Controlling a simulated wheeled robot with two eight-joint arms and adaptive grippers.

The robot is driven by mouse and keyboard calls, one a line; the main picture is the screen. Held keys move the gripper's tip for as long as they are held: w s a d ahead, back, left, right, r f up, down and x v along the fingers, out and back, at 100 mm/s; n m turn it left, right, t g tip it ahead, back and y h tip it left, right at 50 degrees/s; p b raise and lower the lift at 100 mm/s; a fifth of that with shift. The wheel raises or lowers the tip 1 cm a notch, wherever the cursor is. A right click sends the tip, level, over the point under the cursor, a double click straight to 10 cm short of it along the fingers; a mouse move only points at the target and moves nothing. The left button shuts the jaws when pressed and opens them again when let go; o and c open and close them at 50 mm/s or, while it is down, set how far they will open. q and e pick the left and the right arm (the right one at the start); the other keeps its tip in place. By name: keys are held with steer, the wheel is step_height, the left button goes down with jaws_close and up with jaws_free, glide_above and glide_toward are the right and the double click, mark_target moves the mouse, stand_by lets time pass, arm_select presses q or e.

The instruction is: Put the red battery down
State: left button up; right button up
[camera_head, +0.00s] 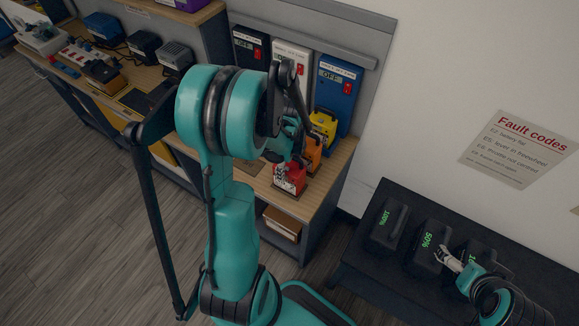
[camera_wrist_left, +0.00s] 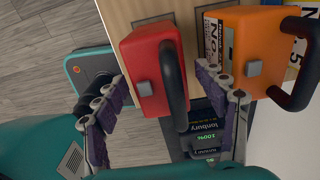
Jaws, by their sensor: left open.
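The red battery (camera_head: 288,180) stands at the near end of the wooden bench. In the left wrist view the red battery (camera_wrist_left: 138,45) has a black handle and a grey button. My left gripper (camera_head: 284,150) is over it. In the left wrist view my left gripper (camera_wrist_left: 165,100) is open, one finger on each side of the battery, with gaps visible. The orange battery (camera_head: 313,158) is close beside the red one, near one finger; it also shows in the wrist view (camera_wrist_left: 255,45). My right gripper (camera_head: 448,259) is over the dark table; its jaws are too small to read.
A yellow battery (camera_head: 323,124) stands behind the orange one. Black, white and blue switch boxes (camera_head: 336,92) line the back. The dark table (camera_head: 345,262) at right holds black units with green readouts (camera_head: 389,223). Several devices (camera_head: 143,46) crowd the far left bench.

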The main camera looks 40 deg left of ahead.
arm_select(q)
step_height(320, 180, up, 11)
steer(key=p, duration=0.3)
steer(key=s+d+r+n+t, duration=0.3)
steer(key=d+r+n, duration=0.1)
steer(key=d+n, duration=0.4)
steer(key=s+d+r+n+t, duration=0.3)
steer(key=d+r+n+t, duration=0.1)
steer(key=d+n, duration=0.4)
steer(key=shift+d+r+n, duration=0.4)
steer(key=shift+d+r, duration=0.1)
steer(key=shift+r, duration=0.15)
